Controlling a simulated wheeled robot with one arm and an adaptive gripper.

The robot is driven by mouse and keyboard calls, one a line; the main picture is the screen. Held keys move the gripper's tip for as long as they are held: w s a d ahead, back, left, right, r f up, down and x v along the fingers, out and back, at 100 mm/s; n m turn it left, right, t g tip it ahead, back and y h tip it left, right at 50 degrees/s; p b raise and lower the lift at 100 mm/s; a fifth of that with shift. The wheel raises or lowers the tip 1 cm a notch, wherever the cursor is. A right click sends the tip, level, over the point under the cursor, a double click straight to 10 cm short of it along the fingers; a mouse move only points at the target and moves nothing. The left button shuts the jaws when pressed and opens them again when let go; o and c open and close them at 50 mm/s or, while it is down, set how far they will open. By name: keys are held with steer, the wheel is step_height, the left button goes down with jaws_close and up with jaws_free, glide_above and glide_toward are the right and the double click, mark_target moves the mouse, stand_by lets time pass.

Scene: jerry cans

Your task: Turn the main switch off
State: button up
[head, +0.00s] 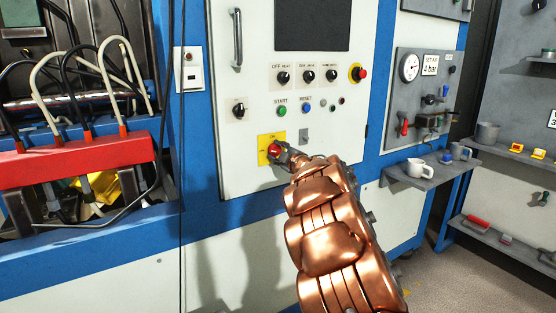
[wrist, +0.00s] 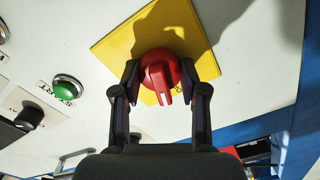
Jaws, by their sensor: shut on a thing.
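The main switch is a red rotary knob (head: 274,147) on a yellow plate (head: 264,157), low on the white control panel in the head view. In the wrist view the red knob (wrist: 160,74) sits in front of the yellow plate (wrist: 117,48), and its white mark points toward the bottom of the picture. My gripper (wrist: 160,80) is shut on the knob, one finger on each side. In the head view my gripper (head: 284,152) reaches the knob from the lower right. Lettering on the plate is partly hidden, so I cannot read the switch position.
Above the knob are a green START button (head: 282,110), a blue RESET button (head: 307,109), black selector knobs (head: 283,77) and a red emergency button (head: 361,73). A shelf with a white mug (head: 417,168) stands at right. A red manifold with hoses (head: 75,158) is at left.

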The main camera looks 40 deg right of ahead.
steer(key=shift+n+b, duration=1.2)
steer(key=shift+n, duration=0.8)
steer(key=o, duration=1.1)
steer(key=shift+o, duration=0.2)
steer(key=shift+s, duration=0.15)
steer(key=s, duration=1.1)
steer(key=shift+s+a, duration=0.35)
